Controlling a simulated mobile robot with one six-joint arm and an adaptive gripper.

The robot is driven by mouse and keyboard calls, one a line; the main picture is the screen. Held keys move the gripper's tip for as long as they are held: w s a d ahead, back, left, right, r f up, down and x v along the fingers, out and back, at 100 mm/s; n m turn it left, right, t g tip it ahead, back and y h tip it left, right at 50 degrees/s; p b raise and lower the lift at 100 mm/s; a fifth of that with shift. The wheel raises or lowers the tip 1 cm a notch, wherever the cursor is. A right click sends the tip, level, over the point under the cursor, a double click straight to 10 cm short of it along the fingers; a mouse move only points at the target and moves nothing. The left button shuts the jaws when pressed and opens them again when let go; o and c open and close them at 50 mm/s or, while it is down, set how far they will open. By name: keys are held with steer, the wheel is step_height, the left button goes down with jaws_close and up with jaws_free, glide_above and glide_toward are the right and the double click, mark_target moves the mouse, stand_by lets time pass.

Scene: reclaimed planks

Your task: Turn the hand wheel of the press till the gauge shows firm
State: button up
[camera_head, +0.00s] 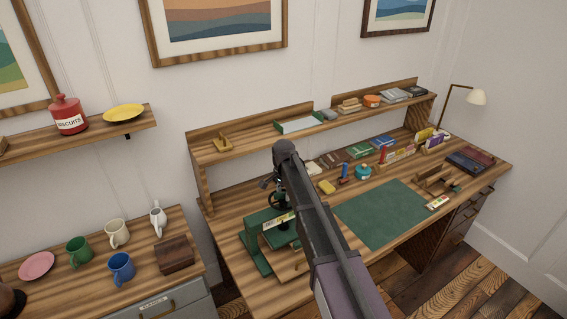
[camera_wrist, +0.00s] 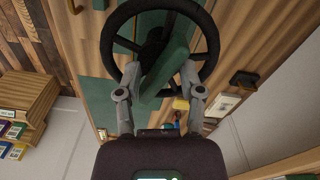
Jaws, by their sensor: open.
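The green press (camera_head: 256,226) stands on the left part of the desk. Its black hand wheel (camera_head: 279,199) sits on top, partly hidden behind my arm. A small pale and yellow strip (camera_head: 277,221) on the press front looks like the gauge; its reading is too small to tell. My gripper (camera_head: 268,181) is just above the wheel. In the wrist view the wheel (camera_wrist: 107,40) fills the top, with a green part of the press below it. My gripper (camera_wrist: 160,78) is open there, its fingers apart near the wheel's lower rim. I cannot tell whether they touch it.
A green mat (camera_head: 382,215) lies clear to the right of the press. A raised shelf (camera_head: 240,146) runs along the desk's back. A yellow block (camera_head: 326,187) and a blue-and-red item (camera_head: 345,172) stand behind the mat. Mugs (camera_head: 121,267) are on the left cabinet.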

steer(key=n, duration=0.5)
steer(key=shift+n, duration=0.4)
steer(key=n, duration=0.5)
steer(key=shift+n, duration=0.4)
step_height(320, 180, up, 14)
steer(key=p, duration=1.3)
steer(key=shift+p, duration=0.4)
steer(key=m, duration=0.9)
steer(key=shift+f+m, duration=0.1)
steer(key=shift+m, duration=0.2)
steer(key=shift+f, duration=0.15)
